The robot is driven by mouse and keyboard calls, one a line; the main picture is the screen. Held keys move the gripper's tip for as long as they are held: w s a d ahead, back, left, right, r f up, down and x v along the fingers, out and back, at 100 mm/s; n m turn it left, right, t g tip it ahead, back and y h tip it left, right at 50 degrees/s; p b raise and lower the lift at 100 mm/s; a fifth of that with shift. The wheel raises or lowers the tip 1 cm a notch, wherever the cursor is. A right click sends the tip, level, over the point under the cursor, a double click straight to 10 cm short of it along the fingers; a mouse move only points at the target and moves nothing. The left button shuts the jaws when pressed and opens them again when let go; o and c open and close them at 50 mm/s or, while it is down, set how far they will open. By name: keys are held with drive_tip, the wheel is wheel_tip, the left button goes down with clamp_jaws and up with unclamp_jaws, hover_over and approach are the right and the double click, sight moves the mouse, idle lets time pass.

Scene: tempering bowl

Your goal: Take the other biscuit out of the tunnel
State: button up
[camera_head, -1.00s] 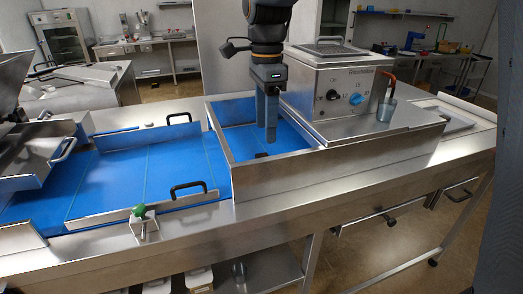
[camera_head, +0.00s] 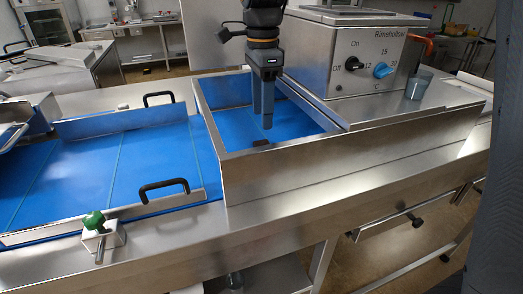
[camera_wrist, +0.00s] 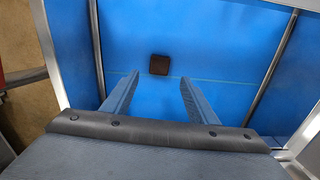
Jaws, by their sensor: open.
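A small dark brown biscuit (camera_wrist: 159,65) lies on the blue belt (camera_wrist: 115,32) inside the metal-walled frame. In the head view the same dark biscuit (camera_head: 261,142) shows faintly on the belt near the front wall, just below my fingertips. My gripper (camera_head: 262,125) points down inside the frame, above the belt. In the wrist view my gripper (camera_wrist: 158,80) has its two fingers apart with nothing between them, and the biscuit is just beyond the fingertips, roughly midway between them. I cannot tell the exact height of the fingertips above the belt.
Metal walls (camera_head: 265,170) enclose the belt section around my gripper. The control box (camera_head: 350,55) with knobs stands close on the right, with a grey cup (camera_head: 418,84) beside it. Left of the frame the blue belt is clear between rails with black handles (camera_head: 163,188).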

drive_tip(key=shift+w+f, duration=0.2)
drive_tip(key=shift+f, duration=0.5)
drive_tip(key=shift+s+a+f+p, duration=0.15)
drive_tip(key=shift+f+p, duration=0.45)
drive_tip(key=shift+f, duration=1.15)
drive_tip(key=shift+s+a+f+p, duration=0.15)
drive_tip(key=shift+f+p, duration=0.45)
drive_tip(key=shift+f, duration=1.1)
drive_tip(key=shift+d, duration=0.1)
drive_tip(key=c, duration=1.1)
